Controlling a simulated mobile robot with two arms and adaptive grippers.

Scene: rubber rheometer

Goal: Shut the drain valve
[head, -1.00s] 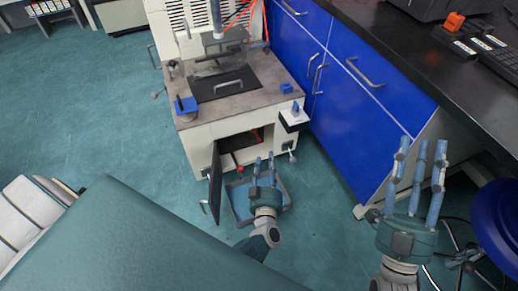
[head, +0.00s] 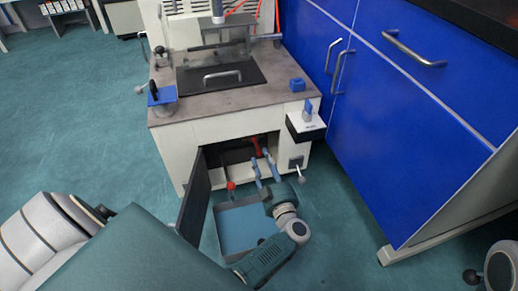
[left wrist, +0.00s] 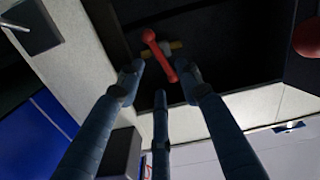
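The drain valve shows in the left wrist view as a red lever (left wrist: 158,54) on a brass-coloured body (left wrist: 176,46), inside a dark opening. In the head view the red lever (head: 257,146) is at the right of the cabinet's low opening. My left gripper (head: 263,162) reaches up to that opening from below. In the left wrist view its three fingers (left wrist: 160,80) are spread and open, with the lever just beyond and between the tips. Whether any finger touches the lever cannot be told. My right gripper is out of view.
The cabinet door (head: 194,198) stands open left of my left gripper. A red ball knob (head: 231,186) sticks out left of the fingers. A blue tray (head: 222,249) lies on the floor below. Blue cupboards (head: 400,130) close off the right side.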

